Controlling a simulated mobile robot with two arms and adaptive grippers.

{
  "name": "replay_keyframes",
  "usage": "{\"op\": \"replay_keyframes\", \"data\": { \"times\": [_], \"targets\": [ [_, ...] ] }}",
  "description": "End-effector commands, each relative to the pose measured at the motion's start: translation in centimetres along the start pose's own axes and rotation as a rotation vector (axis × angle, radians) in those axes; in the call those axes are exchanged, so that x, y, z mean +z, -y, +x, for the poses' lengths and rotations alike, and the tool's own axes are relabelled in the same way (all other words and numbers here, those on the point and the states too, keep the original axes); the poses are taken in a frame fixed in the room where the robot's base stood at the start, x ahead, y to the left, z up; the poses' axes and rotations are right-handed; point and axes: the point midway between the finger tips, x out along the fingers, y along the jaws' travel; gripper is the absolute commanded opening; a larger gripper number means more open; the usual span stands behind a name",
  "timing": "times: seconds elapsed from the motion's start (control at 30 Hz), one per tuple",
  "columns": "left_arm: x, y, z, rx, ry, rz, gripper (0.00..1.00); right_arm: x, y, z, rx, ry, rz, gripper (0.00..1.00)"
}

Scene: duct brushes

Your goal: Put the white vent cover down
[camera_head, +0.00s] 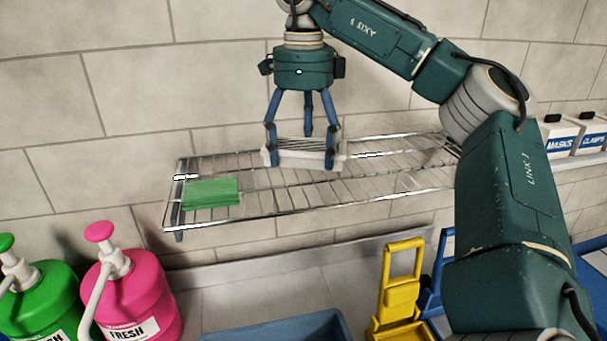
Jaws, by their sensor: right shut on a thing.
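My right gripper (301,150) hangs with its fingers pointing down over the middle of a wire rack shelf (380,194). It is shut on the white vent cover (308,160), a pale flat piece with thin slats between the fingers. The vent cover is level with the shelf wires in the picture. I cannot tell whether it touches them or hangs just above. My left gripper is not in view.
A green pad (211,193) lies at the shelf's left end. White boxes (558,137) stand right. The shelf's front middle is clear.

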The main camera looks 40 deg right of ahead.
Motion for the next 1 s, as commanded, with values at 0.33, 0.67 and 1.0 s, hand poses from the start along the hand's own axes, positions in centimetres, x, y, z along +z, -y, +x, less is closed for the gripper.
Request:
{"op": "replay_keyframes", "data": {
  "times": [0.33,0.67,1.0],
  "targets": [
    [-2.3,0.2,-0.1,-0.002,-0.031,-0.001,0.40,0.0,0.0,3.0,0.001,0.001,-0.001,0.38],
    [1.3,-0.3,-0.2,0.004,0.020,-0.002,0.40,0.0,0.0,5.7,0.000,0.002,-0.001,0.38],
    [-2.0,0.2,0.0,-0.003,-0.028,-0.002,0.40,0.0,0.0,5.9,0.000,0.002,-0.001,0.83]
  ]
}}
